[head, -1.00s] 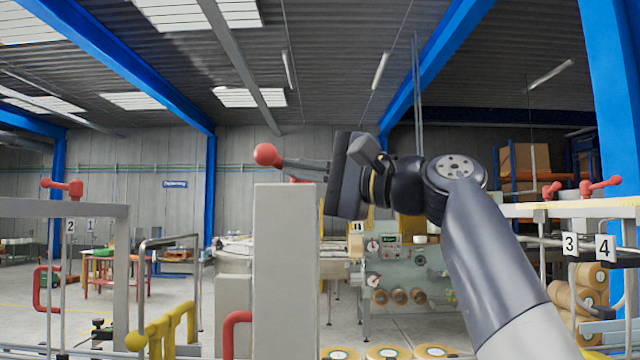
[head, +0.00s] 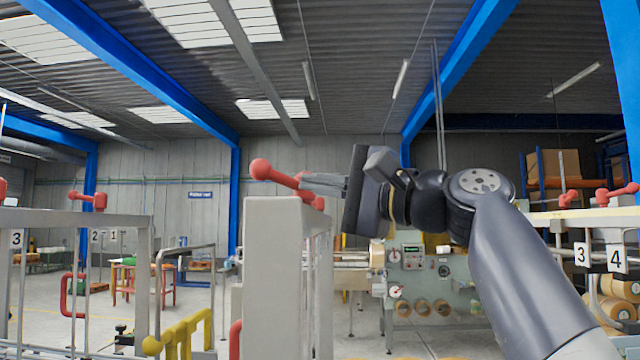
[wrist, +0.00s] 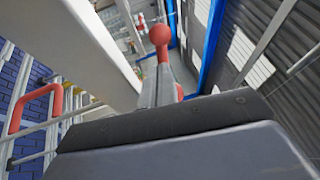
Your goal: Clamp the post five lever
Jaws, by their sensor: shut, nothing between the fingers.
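A red lever with a ball knob (head: 260,168) sits at the top of a pale grey post (head: 272,280) in the middle of the head view. Its arm slopes from the raised ball down to the right. No number shows on this post. My gripper (head: 305,180) is shut and empty, its fingers just beside the lever arm and pointing toward the ball. In the wrist view the shut fingers (wrist: 163,75) overlap the red lever, whose ball (wrist: 160,33) shows beyond their tips. I cannot tell whether they touch. The lever's pivot is partly hidden.
Other red levers stand at the left (head: 88,198) and right (head: 612,193), near number plates one to four. A yellow rail (head: 180,335) and a red handle (head: 73,300) are low at the left. A machine with rolls (head: 430,280) stands behind the post.

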